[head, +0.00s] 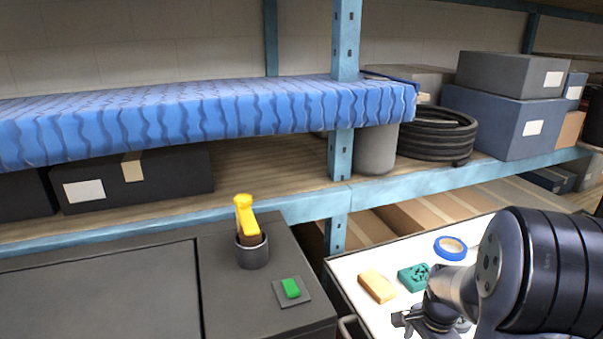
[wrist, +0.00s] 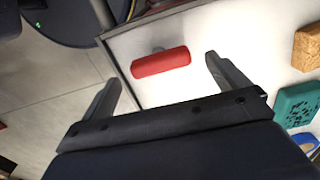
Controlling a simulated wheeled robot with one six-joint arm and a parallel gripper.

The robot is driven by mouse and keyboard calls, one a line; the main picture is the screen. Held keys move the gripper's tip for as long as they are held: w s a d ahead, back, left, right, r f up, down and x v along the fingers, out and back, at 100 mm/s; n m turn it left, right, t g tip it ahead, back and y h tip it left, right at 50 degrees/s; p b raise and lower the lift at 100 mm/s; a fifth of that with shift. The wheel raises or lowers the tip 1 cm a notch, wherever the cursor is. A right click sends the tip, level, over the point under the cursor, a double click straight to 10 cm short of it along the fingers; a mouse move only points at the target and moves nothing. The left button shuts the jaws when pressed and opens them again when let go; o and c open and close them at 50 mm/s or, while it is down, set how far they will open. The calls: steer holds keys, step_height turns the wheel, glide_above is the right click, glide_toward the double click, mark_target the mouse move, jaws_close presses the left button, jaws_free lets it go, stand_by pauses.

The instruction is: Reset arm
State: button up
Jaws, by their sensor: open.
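My gripper (wrist: 162,70) is open, with its two dark fingers spread and nothing held between them. In the head view my gripper (head: 408,322) is at the lower right, over the white-topped surface (head: 350,276). In the wrist view a red rounded bar (wrist: 160,62) lies on that white surface near its dark edge and appears between the fingertips, apart from them. The distance from the fingers down to it is hard to tell. The red bar does not show in the head view.
Shelving with boxes fills the back.

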step_height(320, 180, down, 2)
steer(key=shift+f, duration=0.2)
steer(key=shift+n, duration=0.3)
steer(key=n, duration=0.8)
steer(key=shift+n, duration=0.3)
steer(key=n, duration=0.4)
steer(key=shift+b, duration=0.35)
steer(key=n, duration=0.4)
steer(key=shift+n, duration=0.3)
steer(key=shift+r, duration=2.35)
steer(key=shift+s+a, duration=0.1)
